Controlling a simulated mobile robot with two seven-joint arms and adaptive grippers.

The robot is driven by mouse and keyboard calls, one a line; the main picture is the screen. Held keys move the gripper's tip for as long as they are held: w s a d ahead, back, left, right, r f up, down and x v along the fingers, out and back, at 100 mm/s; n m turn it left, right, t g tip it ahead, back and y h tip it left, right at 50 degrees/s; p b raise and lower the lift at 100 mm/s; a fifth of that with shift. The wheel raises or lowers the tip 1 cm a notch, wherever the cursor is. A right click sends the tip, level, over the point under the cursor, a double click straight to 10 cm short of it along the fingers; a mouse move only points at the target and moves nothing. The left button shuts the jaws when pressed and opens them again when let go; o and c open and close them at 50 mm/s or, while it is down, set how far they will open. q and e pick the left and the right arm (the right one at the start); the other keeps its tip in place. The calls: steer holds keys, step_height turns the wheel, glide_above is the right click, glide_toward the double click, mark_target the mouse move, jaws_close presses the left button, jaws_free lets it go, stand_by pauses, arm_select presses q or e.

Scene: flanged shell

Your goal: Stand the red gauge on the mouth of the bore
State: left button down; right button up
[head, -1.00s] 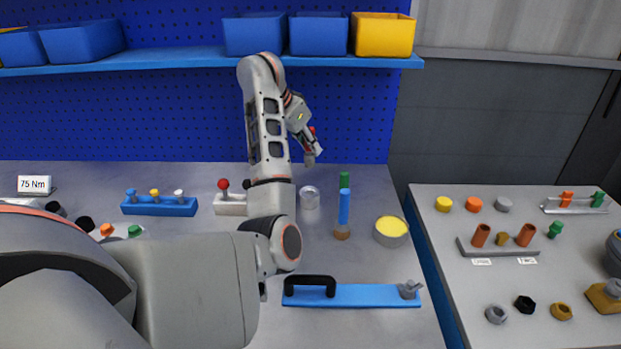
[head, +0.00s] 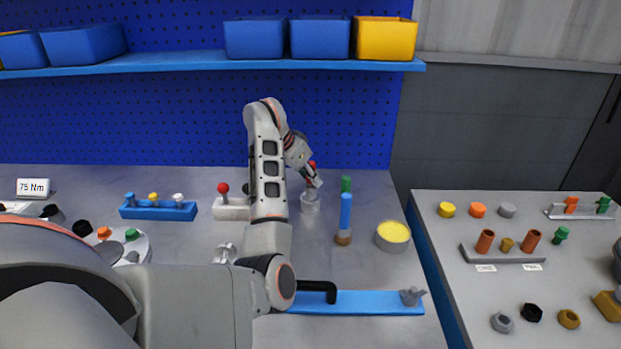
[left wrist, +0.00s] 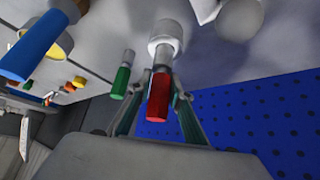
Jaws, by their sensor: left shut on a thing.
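The red gauge (left wrist: 158,97) is held between the fingers of my left gripper (left wrist: 160,82). In the head view the left gripper (head: 313,180) is at the back of the bench, with a bit of red showing at it. Directly below is the pale flanged shell (head: 310,204), standing upright on the bench. In the left wrist view the shell (left wrist: 165,38) lies just beyond the gauge's far end, nearly in line with it. The bore's mouth is mostly hidden, and I cannot tell whether the gauge touches it. My right gripper is not in view.
A blue cylinder (head: 345,212) and a green one (head: 346,184) stand just right of the shell. A yellow-topped round tin (head: 393,237) is further right. A white block with a red ball (head: 223,188) stands left. A blue bar (head: 370,302) lies in front.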

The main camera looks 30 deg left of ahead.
arm_select(q)
steer(key=shift+f, duration=0.25)
steer(key=c, duration=1.8)
jaws_free()
steer(key=shift+c, duration=0.2)
steer(key=shift+r, duration=0.1)
steer(key=shift+r, duration=0.15)
steer(key=p+v, duration=0.4)
steer(key=v, duration=0.8)
steer(key=shift+p, duration=0.3)
